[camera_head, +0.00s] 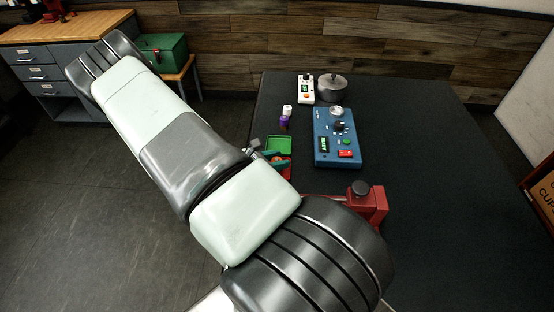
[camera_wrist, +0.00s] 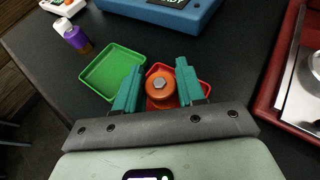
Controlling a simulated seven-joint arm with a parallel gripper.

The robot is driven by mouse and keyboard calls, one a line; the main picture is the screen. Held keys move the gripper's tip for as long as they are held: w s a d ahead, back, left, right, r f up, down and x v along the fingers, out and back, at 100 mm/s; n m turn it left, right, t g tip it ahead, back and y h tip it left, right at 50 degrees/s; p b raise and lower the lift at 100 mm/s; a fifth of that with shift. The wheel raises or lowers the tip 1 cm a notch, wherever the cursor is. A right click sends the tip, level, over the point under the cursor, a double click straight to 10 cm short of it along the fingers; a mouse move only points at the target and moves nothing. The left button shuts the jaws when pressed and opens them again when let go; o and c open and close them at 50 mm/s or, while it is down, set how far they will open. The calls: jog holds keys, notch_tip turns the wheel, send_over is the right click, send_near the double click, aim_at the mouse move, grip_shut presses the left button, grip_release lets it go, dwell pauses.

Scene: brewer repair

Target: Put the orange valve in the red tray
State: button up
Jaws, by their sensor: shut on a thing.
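The orange valve (camera_wrist: 160,88) is a round orange piece with a grey hex centre. It sits between the teal fingers of my gripper (camera_wrist: 160,72), which is shut on it. The red tray (camera_wrist: 204,92) lies directly below or around the valve in the wrist view; I cannot tell whether the valve touches its floor. In the head view my gripper (camera_head: 273,156) is by the trays, and my arm hides most of the red tray (camera_head: 287,172) and the valve.
A green tray (camera_wrist: 106,72) lies just left of the red tray and looks empty. A blue brewer unit (camera_head: 337,137), a purple and white bottle (camera_head: 285,120), a white device (camera_head: 306,90) and a dark pot (camera_head: 332,86) stand beyond. A red machine (camera_head: 372,203) is close by on the right.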

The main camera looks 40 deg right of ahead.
jog(key=o, duration=1.1)
jog(key=shift+f, duration=0.1)
jog(key=shift+o, duration=0.2)
